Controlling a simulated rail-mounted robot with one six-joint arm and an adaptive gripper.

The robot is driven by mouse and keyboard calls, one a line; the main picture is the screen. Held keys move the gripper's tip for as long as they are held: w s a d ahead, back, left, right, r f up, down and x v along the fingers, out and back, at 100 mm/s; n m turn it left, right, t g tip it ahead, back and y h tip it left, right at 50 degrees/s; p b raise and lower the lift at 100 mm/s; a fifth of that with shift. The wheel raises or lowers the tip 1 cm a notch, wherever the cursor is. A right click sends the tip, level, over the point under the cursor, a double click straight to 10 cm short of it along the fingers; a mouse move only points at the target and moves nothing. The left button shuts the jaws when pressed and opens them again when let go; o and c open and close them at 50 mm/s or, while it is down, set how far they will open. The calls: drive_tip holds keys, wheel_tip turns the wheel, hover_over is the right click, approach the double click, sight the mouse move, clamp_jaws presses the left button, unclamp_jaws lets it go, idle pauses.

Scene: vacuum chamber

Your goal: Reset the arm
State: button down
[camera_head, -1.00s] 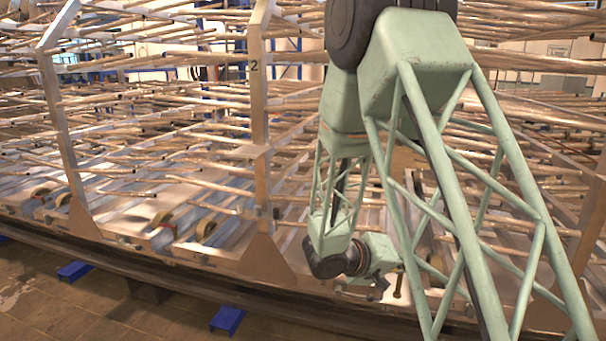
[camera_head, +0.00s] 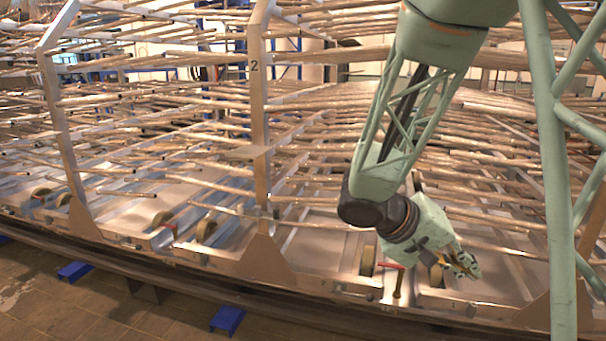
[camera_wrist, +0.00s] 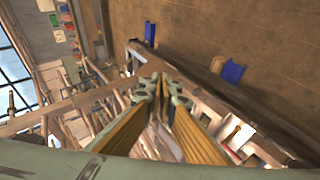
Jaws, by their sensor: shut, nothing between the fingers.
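My green arm crosses the right side of the head view, with its lattice forearm angled down and left to a dark wrist joint. My gripper (camera_head: 466,266) is at the lower right, in front of the pipe structure and pointing right and down. In the wrist view my gripper (camera_wrist: 166,84) shows yellow finger pads that meet at the tips. It is shut and empty. Whether any part of it touches the frame below cannot be told.
A metal frame (camera_head: 262,130) marked 2 carries dense rows of pipes (camera_head: 130,130). A curved base rail (camera_head: 150,275) runs along the front, with blue blocks (camera_head: 228,319) on the tiled floor (camera_head: 60,315). A red-handled upright fitting (camera_head: 397,283) stands just left of and below my gripper.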

drive_tip(key=s+a+r+g+y, duration=0.1)
drive_tip(key=s+a+r+y, duration=0.15)
drive_tip(key=s, duration=0.55)
drive_tip(key=s+a+r+y, duration=0.15)
drive_tip(key=s+r, duration=0.25)
drive_tip(key=s, duration=0.5)
drive_tip(key=s+a+r+n+t+y, duration=0.1)
drive_tip(key=s+a+r+y, duration=0.1)
drive_tip(key=s+a, duration=0.4)
drive_tip(key=s+a+r+n+t+y, duration=0.1)
drive_tip(key=s+a+r+t+y, duration=0.1)
drive_tip(key=s+a+y, duration=0.2)
drive_tip(key=shift+s+a+r+t, duration=0.3)
drive_tip(key=shift+s+a, duration=0.7)
drive_tip(key=shift+s, duration=0.4)
